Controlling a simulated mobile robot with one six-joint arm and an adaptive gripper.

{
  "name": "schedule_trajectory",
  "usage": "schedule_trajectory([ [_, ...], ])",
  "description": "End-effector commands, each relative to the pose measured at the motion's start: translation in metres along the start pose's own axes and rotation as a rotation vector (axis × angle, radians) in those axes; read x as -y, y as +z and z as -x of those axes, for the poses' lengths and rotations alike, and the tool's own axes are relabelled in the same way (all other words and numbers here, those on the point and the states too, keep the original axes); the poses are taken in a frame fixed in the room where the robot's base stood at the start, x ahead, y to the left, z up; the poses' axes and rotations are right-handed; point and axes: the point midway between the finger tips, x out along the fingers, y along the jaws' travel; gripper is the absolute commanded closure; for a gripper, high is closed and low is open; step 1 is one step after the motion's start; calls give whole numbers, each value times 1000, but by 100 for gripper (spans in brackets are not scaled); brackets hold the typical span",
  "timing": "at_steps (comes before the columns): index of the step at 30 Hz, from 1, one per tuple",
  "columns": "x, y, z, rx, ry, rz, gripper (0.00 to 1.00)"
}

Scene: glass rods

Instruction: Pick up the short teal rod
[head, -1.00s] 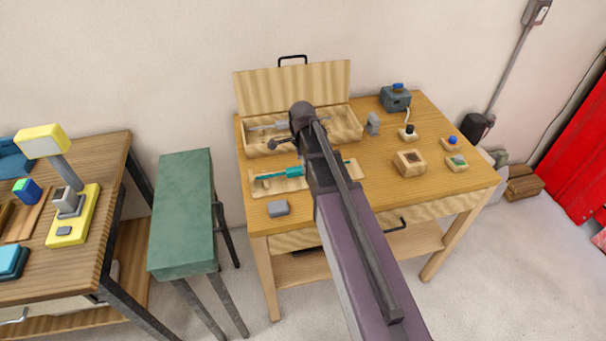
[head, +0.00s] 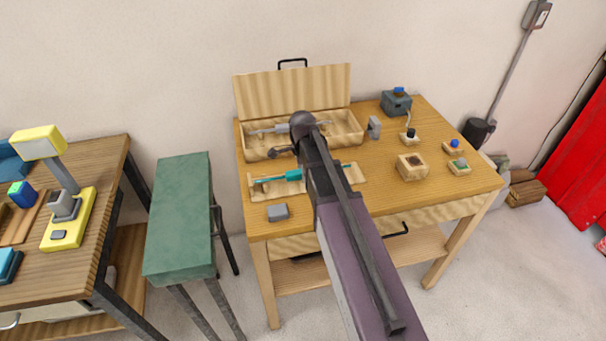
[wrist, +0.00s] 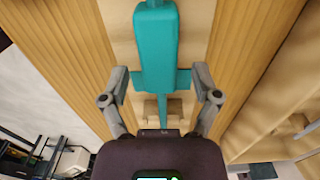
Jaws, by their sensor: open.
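A teal tool-like piece (head: 292,175) lies in a shallow wooden holder (head: 262,193) at the table's front left; my arm hides its middle. In the wrist view the teal piece (wrist: 156,45) has a thick bar, a crosspiece and a thin shaft over a small wooden block. I cannot tell whether it is the short rod, or see another teal rod. My gripper (wrist: 161,72) is open, one finger on each side of the piece near the crosspiece, with gaps between. In the head view my arm hides the fingers.
An open wooden case (head: 345,130) with grey tools stands behind the holder, its lid upright. A grey block (head: 278,212) lies in front. A wooden block (head: 411,166) and small button boxes stand to the right. A green-topped stool (head: 182,215) is left of the table.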

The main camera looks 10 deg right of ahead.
Motion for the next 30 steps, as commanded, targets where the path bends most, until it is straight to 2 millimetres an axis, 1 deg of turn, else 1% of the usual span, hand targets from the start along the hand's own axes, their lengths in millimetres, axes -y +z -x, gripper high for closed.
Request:
schedule_trajectory([
  [1, 0, 0, 0, 0, 0, 0, 23],
  [2, 0, 0, 0, 0, 0, 0, 32],
  [3, 0, 0, 0, 0, 0, 0, 44],
  [5, 0, 0, 0, 0, 0, 0, 62],
  [6, 0, 0, 0, 0, 0, 0, 74],
  [9, 0, 0, 0, 0, 0, 0, 100],
  [22, 0, 0, 2, 0, 0, -1, 100],
  [30, 0, -1, 13, 0, 0, -1, 100],
])
